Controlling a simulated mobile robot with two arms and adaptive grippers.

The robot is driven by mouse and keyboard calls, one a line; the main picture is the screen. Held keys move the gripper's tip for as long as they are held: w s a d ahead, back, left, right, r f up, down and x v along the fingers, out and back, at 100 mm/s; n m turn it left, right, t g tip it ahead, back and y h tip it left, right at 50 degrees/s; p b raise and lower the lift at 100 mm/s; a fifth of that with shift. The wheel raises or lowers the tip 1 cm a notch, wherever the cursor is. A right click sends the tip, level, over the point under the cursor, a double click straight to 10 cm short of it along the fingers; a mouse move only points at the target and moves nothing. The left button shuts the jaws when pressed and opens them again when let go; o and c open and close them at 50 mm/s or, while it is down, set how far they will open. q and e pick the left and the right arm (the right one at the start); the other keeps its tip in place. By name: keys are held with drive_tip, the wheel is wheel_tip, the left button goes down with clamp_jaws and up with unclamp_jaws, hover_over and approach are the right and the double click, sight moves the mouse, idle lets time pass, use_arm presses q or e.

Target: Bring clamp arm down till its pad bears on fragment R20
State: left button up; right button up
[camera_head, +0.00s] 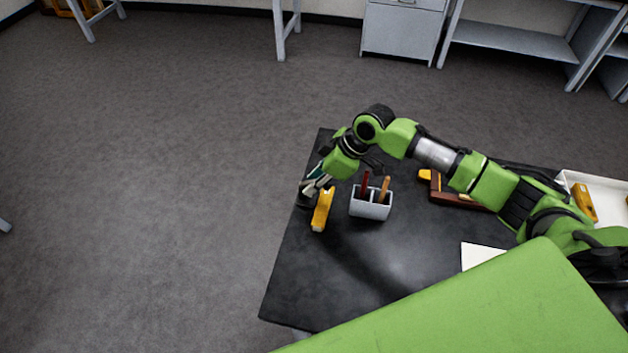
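My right arm reaches in from the right across the dark table, and my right gripper (312,187) is at the table's far left corner. A yellow-orange piece (322,210) stands right beside the fingertips, on their near side; it may be the clamp arm. I cannot tell whether the fingers touch or hold it. The gripper partly covers dark and pale parts there. I cannot make out a pad or fragment R20 at this size. A brown frame piece (462,200) with a yellow end lies farther right, partly behind my arm. My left gripper is not in view.
A grey two-part holder (371,206) with red- and orange-handled tools stands just right of the yellow piece. A white tray (607,184) with a yellow item and a white sheet (481,255) lie to the right. The table's front left (310,290) is clear.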

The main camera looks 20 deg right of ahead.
drive_tip(key=v, duration=1.2)
drive_tip(key=shift+d, duration=0.1)
